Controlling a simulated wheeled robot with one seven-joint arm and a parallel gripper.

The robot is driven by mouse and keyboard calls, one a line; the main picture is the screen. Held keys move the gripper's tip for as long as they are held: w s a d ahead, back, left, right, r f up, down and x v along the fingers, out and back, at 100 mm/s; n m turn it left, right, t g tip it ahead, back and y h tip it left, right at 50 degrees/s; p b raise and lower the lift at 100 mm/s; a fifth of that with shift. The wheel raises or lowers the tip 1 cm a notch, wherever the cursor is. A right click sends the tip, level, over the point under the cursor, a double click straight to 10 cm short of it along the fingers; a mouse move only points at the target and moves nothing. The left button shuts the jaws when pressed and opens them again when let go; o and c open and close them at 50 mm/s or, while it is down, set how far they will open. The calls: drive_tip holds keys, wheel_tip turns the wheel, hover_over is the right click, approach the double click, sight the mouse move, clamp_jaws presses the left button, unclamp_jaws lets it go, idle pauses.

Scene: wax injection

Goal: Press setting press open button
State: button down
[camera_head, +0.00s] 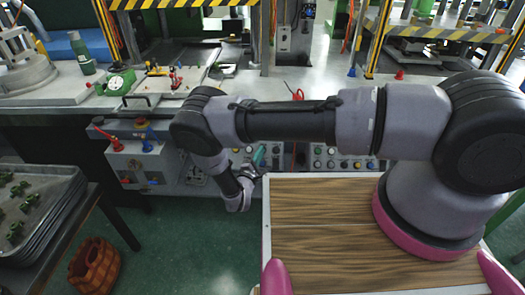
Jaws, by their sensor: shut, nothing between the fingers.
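A control panel (340,162) with several small coloured buttons and knobs runs along the front of the grey press bench. Labels are too small to read, so I cannot tell which is the setting press open button. My gripper (257,162) is at the panel's left part, beyond my wrist, small and partly hidden by it. It looks shut and empty. I cannot tell whether it touches a button. My forearm crosses above the panel and hides part of the bench.
A wood-topped surface (312,255) lies below my arm. A rack of trays (40,215) stands at left, with a brown basket (94,266) on the green floor. A box with a red-topped control (140,155) projects left of the panel. Yellow-black striped press frames stand behind.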

drive_tip(key=shift+w, duration=0.15)
idle(0.4)
drive_tip(key=shift+s+r, duration=0.45)
drive_tip(key=shift+s, duration=0.2)
drive_tip(key=s+r, duration=0.3)
drive_tip(key=s, duration=0.1)
drive_tip(key=shift+r, duration=0.15)
drive_tip(key=shift+w+a, duration=0.1)
idle(0.6)
